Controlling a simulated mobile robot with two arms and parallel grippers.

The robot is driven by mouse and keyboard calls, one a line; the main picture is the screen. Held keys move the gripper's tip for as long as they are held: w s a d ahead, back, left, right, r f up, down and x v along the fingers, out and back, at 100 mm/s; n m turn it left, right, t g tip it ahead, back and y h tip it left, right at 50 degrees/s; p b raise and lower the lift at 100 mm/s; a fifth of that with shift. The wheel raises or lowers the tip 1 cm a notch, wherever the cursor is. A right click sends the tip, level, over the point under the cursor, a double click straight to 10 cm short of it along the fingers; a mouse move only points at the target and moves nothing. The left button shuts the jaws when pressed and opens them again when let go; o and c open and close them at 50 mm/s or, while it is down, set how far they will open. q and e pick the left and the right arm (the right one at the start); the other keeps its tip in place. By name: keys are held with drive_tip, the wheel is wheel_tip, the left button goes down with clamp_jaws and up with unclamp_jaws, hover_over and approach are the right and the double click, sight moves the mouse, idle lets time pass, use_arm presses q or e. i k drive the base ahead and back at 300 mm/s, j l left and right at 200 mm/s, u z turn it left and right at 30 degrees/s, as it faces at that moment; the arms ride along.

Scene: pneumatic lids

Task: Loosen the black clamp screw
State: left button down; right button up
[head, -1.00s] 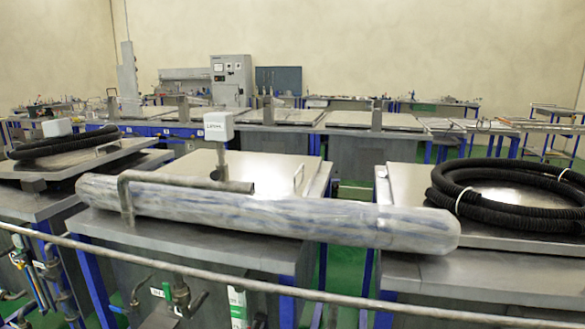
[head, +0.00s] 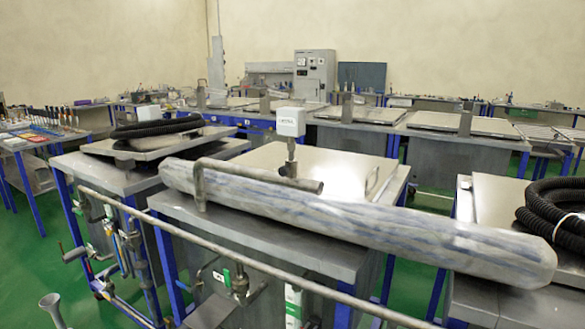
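I cannot make out a black clamp screw in the head view. A white box (head: 291,122) stands on a short post at the middle workbench's metal lid (head: 335,165). A bent grey metal bar (head: 255,174) runs in front of the post. A long roll (head: 370,224) in cloudy wrapping lies across the front of this bench and hides part of the lid. Neither of my grippers is in view.
A horizontal pipe rail (head: 190,242) runs along the front, with valves below it. Black hoses (head: 160,127) lie on the left lid, and more coiled black hose (head: 560,205) lies at right. A tool table (head: 40,140) stands at far left. Green floor (head: 30,270) shows at lower left.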

sight(283, 171)
drive_tip(key=j+z, duration=0.2)
drive_tip(key=z, duration=0.8)
drive_tip(key=j+z, duration=0.25)
drive_tip(key=j, duration=0.25)
drive_tip(key=j+z, duration=0.3)
drive_tip(key=j, duration=0.2)
drive_tip(key=k+j+z, duration=0.25)
drive_tip(key=j, duration=0.25)
drive_tip(key=j+z, duration=0.3)
drive_tip(key=j, duration=0.2)
